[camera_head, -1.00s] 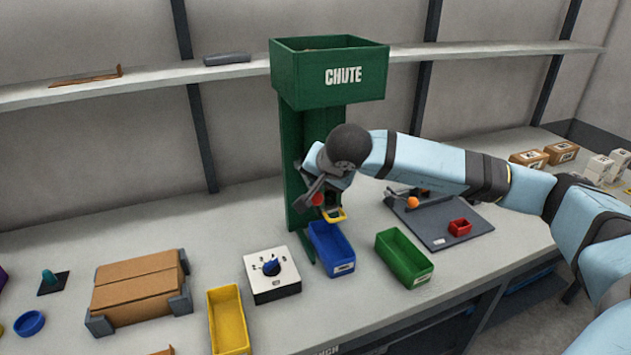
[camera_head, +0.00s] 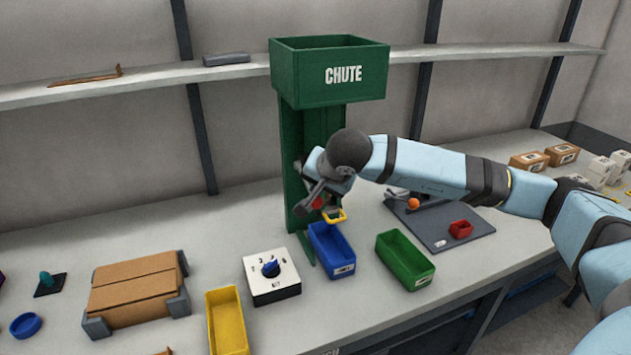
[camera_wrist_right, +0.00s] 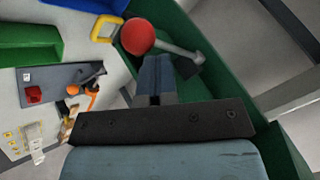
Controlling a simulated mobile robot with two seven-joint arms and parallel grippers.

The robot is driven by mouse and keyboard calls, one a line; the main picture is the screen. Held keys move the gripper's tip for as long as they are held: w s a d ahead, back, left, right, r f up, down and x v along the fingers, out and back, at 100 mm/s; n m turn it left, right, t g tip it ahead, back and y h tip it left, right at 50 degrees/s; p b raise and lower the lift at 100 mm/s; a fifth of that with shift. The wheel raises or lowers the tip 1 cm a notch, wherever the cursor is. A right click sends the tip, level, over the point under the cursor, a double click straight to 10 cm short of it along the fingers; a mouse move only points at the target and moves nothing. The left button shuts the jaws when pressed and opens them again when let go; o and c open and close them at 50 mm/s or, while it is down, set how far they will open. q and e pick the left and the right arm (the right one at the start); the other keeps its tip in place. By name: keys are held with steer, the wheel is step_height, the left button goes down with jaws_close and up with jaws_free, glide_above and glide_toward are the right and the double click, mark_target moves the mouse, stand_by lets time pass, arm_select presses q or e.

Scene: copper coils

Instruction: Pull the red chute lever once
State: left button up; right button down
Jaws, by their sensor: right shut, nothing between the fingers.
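The green chute (camera_head: 330,75) stands on the bench with a hopper on top. Its red lever knob (camera_head: 318,203) sits low on the column, partly hidden by my right gripper (camera_head: 310,192). In the right wrist view the red knob (camera_wrist_right: 138,36) is a ball on a grey rod (camera_wrist_right: 178,50). My right gripper's fingers (camera_wrist_right: 157,72) are together and empty, very close to the knob and rod; I cannot tell whether they touch. A yellow loop (camera_head: 336,215) shows beside the knob. My left gripper is not in view.
A blue bin (camera_head: 332,262) stands below the lever, with a green bin (camera_head: 385,262) to its right. A white dial box (camera_head: 288,288) and a yellow bin (camera_head: 238,335) stand left. A dark board (camera_head: 455,238) lies behind right. A shelf (camera_head: 150,84) runs behind.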

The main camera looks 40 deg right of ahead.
steer(key=shift+r, duration=0.1)
stand_by(0.6)
steer(key=shift+w+r+p, duration=0.15)
steer(key=shift+r+p, duration=0.4)
steer(key=shift+r, duration=0.7)
steer(key=shift+w+r+p, duration=0.1)
steer(key=shift+r+p, duration=0.45)
steer(key=shift+r, duration=0.7)
steer(key=r, duration=0.1)
steer(key=r+p, duration=0.1)
steer(key=r, duration=0.1)
steer(key=r+p, duration=0.1)
steer(key=r, duration=0.1)
steer(key=shift+w+d, duration=0.1)
steer(key=shift+w, duration=0.15)
steer(key=shift+f, duration=0.1)
